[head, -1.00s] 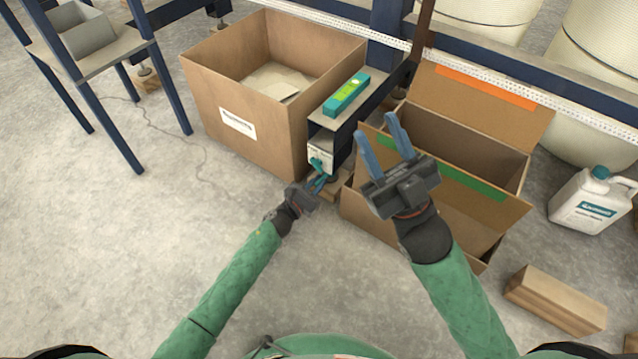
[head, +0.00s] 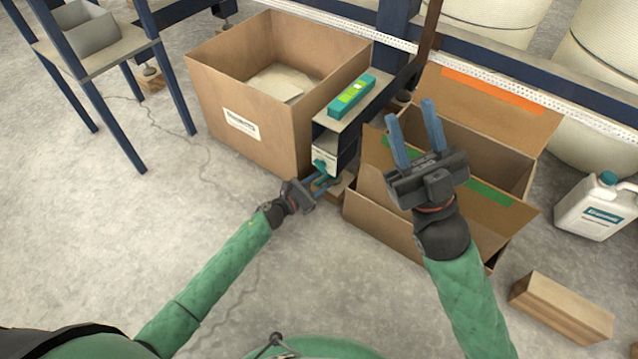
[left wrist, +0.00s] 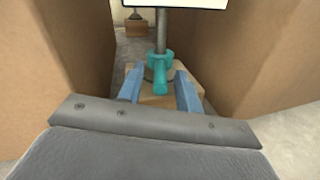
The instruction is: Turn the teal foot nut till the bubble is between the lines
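The teal foot nut (left wrist: 159,68) sits on a metal stem above a wooden block (left wrist: 158,94), and a teal handle or tab on it points toward me. My left gripper (left wrist: 159,92) is open, with one blue finger on each side of the nut's near part; I cannot tell whether they touch it. In the head view my left gripper (head: 324,181) is low by the foot. The teal level (head: 352,95) lies on the narrow shelf, its yellow-green vial too small to read the bubble. My right gripper (head: 414,125) is open and empty above the right carton.
A large labelled carton (head: 240,125) stands left of the foot, and an open carton (head: 470,215) stands right, leaving a narrow gap. A white jug (head: 594,210) and a wooden block (head: 562,305) are at right.

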